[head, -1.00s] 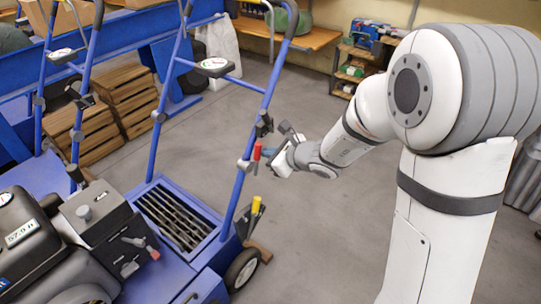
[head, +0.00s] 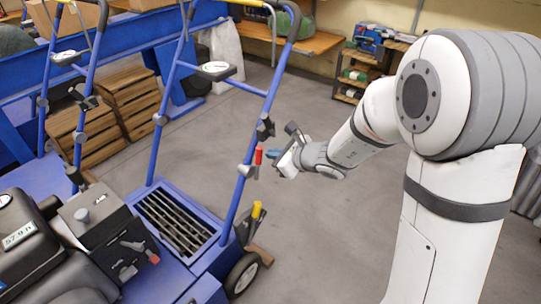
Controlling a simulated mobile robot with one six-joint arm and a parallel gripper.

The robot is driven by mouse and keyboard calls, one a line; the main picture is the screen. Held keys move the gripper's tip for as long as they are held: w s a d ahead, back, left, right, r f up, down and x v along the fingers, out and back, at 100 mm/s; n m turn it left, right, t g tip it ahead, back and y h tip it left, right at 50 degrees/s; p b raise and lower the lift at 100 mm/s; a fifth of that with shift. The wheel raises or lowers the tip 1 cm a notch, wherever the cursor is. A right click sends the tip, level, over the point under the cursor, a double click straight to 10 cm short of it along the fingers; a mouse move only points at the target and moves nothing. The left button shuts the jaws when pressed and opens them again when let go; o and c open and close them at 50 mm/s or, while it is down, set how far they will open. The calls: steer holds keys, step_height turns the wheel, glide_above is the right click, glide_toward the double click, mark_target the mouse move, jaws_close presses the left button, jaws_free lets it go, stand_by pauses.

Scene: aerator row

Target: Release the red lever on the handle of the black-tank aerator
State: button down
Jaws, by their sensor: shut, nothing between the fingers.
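The aerator nearest me has a black tank (head: 22,226) at lower left and a blue tubular handle (head: 246,168) rising on its right. The small red lever (head: 258,157) is at a grey clamp on that handle's right tube and stands about upright beside it. My gripper (head: 271,154) is just right of the lever, its bluish fingertips pointing left toward it. It is shut and empty. A narrow gap seems to show between fingertips and lever, but at this size I cannot be sure they are apart.
A yellow-topped lever (head: 256,211) and a wheel (head: 242,272) are below. A gauge (head: 215,71) sits on the handle's crossbar. Another blue handle (head: 86,88) and wooden crates (head: 128,98) stand at left. The grey floor (head: 325,235) around my arm is clear.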

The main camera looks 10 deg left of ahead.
steer(key=s+d+p, duration=0.1)
steer(key=s+d, duration=0.5)
steer(key=d, duration=0.1)
steer(key=shift+s+p, duration=0.35)
steer(key=shift+p, duration=0.05)
steer(key=s+d+r+n+g+p, duration=0.1)
steer(key=s+r+n+g+p, duration=0.15)
steer(key=r+n+p, duration=0.35)
steer(key=s+r+n+g+h+p, duration=0.1)
steer(key=s+r+n+p, duration=0.1)
steer(key=s+r+p, duration=0.45)
steer(key=s+d+r+n+g+p, duration=0.1)
steer(key=r+n+p, duration=0.25)
steer(key=r, duration=0.55)
steer(key=s+d+r+n+h+p, duration=0.3)
steer(key=d+r+n+h+p, duration=0.1)
steer(key=d+r+p, duration=0.4)
steer(key=s+d+r+n+h+p, duration=0.3)
steer(key=d+r+n+h+p, duration=0.2)
steer(key=d+r+p, duration=0.3)
step_height(320, 180, up, 4)
steer(key=shift+s+d+r+n+p, duration=0.1)
steer(key=shift+s+d+n+p, duration=0.1)
steer(key=shift+n+p, duration=0.5)
